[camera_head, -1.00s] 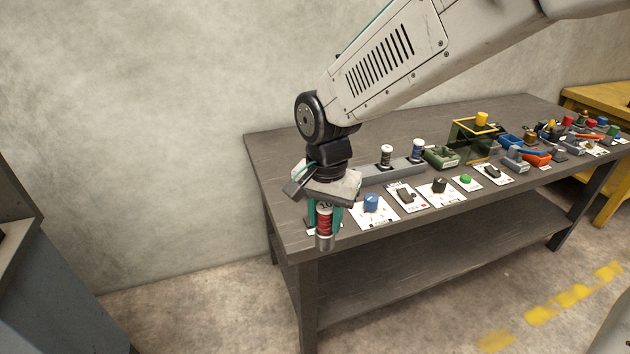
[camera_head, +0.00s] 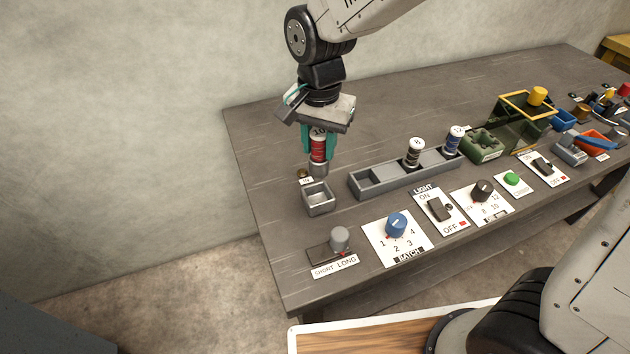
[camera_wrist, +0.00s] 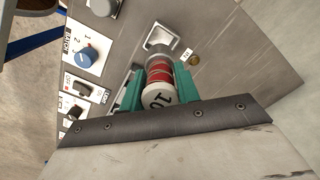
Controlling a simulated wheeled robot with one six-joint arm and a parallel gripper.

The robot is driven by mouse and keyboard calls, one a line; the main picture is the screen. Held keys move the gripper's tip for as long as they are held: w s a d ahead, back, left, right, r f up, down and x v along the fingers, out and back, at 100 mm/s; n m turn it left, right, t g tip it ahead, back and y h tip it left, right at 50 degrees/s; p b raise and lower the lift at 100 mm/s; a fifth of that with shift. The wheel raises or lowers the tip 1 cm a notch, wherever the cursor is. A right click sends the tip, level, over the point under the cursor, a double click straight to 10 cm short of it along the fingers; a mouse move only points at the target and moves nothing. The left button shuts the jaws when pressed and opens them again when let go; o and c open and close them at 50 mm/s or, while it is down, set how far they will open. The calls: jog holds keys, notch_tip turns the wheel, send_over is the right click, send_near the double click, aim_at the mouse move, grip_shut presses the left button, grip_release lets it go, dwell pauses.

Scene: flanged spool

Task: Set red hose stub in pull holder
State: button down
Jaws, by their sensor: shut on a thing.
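My gripper (camera_head: 318,150) has its teal fingers shut on the red hose stub (camera_head: 318,147), a red-banded, spool-like piece with a white cap marked 10 and a grey metal lower end. It is held roughly upright above the table. In the wrist view, the stub (camera_wrist: 159,73) sits between the fingers (camera_wrist: 160,88). A small grey square open cup (camera_head: 318,199), which may be the pull holder, stands just below in the head view and looks empty. The cup also shows in the wrist view (camera_wrist: 162,37). The stub's lower end appears above or slightly behind the cup; I cannot tell its exact height.
A grey knob (camera_head: 340,239), a blue dial (camera_head: 396,224) and switches line the front. The table left of the cup is bare.

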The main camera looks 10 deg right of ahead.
aim_at(318, 178)
jog(key=f, duration=0.6)
jog(key=shift+w, duration=0.3)
jog(key=shift+s+f, duration=0.1)
jog(key=shift+f, duration=1.85)
jog(key=shift+f, duration=0.1)
jog(key=shift+f, duration=0.25)
jog(key=c, duration=1)
grip_release()
jog(key=shift+c, duration=0.2)
jog(key=shift+r, duration=0.15)
notch_tip(318, 178, up, 13)
jog(key=shift+d+f, duration=0.1)
jog(key=shift+f, duration=0.1)
